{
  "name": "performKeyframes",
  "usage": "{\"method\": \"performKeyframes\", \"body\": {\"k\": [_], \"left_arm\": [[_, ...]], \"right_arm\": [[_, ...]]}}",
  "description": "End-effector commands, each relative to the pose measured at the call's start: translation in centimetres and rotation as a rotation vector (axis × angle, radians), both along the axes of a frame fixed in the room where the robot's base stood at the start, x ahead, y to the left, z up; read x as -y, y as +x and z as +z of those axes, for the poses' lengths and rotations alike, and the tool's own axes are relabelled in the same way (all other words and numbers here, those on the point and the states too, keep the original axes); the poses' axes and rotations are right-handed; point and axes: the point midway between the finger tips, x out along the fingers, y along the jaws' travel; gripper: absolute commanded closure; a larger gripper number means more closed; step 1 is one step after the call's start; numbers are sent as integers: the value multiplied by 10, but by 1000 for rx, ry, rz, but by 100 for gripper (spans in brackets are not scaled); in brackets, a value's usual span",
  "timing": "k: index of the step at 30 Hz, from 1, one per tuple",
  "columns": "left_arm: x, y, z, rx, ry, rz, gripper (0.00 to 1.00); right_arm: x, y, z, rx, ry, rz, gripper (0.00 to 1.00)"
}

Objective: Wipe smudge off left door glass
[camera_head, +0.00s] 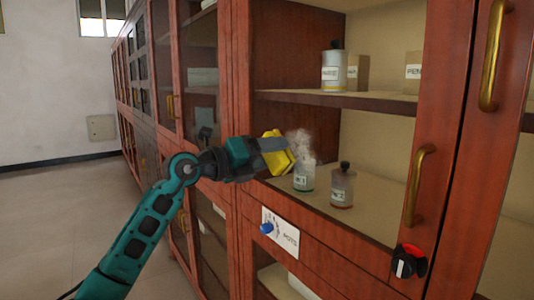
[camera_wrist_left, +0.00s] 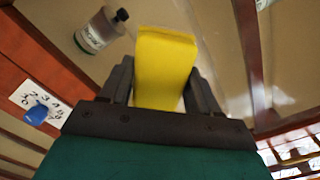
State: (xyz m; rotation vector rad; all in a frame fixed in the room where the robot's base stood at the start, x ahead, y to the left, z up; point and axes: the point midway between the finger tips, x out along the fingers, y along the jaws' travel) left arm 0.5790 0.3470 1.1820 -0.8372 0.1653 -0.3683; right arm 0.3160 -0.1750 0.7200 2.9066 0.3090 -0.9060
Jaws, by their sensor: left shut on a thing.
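My left gripper (camera_head: 262,157) is shut on a yellow sponge (camera_head: 278,153). In the left wrist view the sponge (camera_wrist_left: 165,65) stands out between the two dark fingers (camera_wrist_left: 158,90). A whitish, cloudy smudge (camera_head: 302,143) shows just right of the sponge, on the left door glass (camera_head: 365,130), in front of the shelf. The sponge is beside the smudge's left edge. I cannot tell whether it touches the glass. The smudge does not show clearly in the left wrist view. My right gripper is not in view.
Behind the glass stand a jar (camera_head: 304,178) and a dark-capped bottle (camera_head: 341,186), with more containers on the upper shelf (camera_head: 340,98). Brass handles (camera_head: 419,180), a red-and-black knob (camera_head: 408,262) and a blue knob (camera_head: 266,228) stick out. The floor (camera_head: 75,210) at left is clear.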

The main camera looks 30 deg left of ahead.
Motion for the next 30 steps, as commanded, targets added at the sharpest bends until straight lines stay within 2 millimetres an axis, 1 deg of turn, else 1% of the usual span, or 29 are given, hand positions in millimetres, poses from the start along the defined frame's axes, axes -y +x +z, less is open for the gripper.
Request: {"method": "performKeyframes", "body": {"k": [14,17,25,30], "left_arm": [[4,9,1,0,0,-1,63],[5,8,1,0,0,-1,63],[25,-2,3,-1,0,-3,63],[32,-5,1,0,0,-1,63]], "right_arm": [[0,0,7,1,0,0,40],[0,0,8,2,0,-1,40],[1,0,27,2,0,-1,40],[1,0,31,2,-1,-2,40]]}}
